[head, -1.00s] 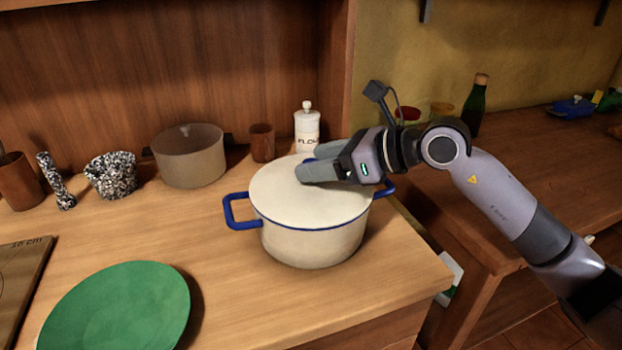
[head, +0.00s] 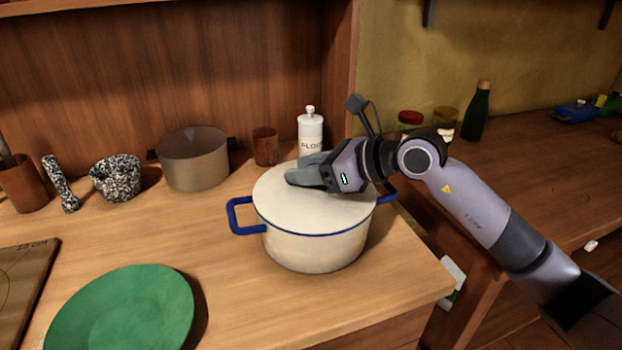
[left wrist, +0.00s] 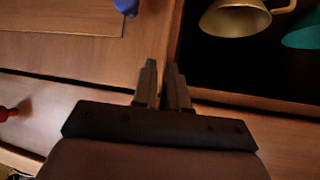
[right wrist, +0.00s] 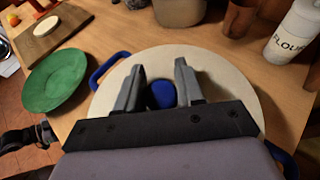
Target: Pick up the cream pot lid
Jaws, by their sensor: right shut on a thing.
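The cream pot lid (head: 320,207) lies on the cream pot (head: 315,252), which has blue side handles and stands on the wooden counter. The lid fills the middle of the right wrist view (right wrist: 225,85). My right gripper (head: 292,174) is over the lid's top, its fingers on either side of the lid's blue knob (right wrist: 162,95). It is shut on the knob, which the fingers hide in the head view. My left gripper (left wrist: 161,68) shows only in its wrist view. Its fingers are a little apart with nothing between them, near a drawer or cabinet.
Behind the pot stand a flour canister (head: 311,130), a brown cup (head: 265,147) and a grey-brown pot (head: 193,160). A green plate (head: 120,310) lies at front left. A speckled mortar (head: 116,178) stands farther back. Bare counter lies between plate and pot.

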